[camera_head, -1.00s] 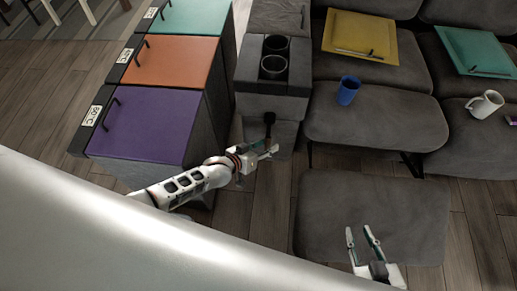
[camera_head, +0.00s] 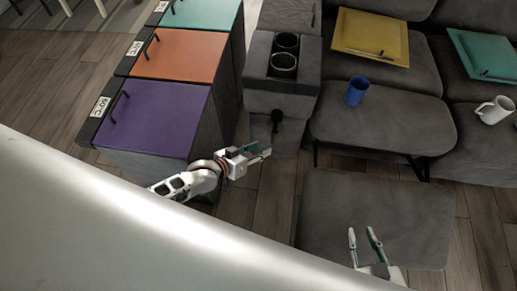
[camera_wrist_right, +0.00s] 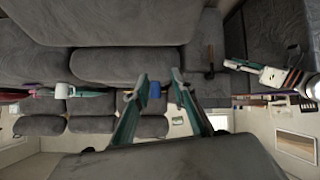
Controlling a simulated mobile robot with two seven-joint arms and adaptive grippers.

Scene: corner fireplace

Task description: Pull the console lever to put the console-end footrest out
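The dark console lever (camera_head: 277,118) sticks out from the front of the grey console (camera_head: 283,92); in the right wrist view it also shows (camera_wrist_right: 210,62). My left gripper (camera_head: 265,152) is just below and left of the lever, apart from it, with its fingers spread and empty. The console-end footrest (camera_head: 385,215) is a grey padded panel lying out flat in front of the seat nearest the console. My right gripper (camera_head: 362,236) is open and empty above the footrest's near part; its spread fingers show in the right wrist view (camera_wrist_right: 155,92).
A cabinet with purple (camera_head: 155,118), orange and teal lids stands left of the console. A blue cup (camera_head: 357,91), a yellow tray (camera_head: 371,36), a teal tray (camera_head: 485,55) and a white mug (camera_head: 494,110) are on the sofa. A strip of wooden floor separates cabinet and footrest.

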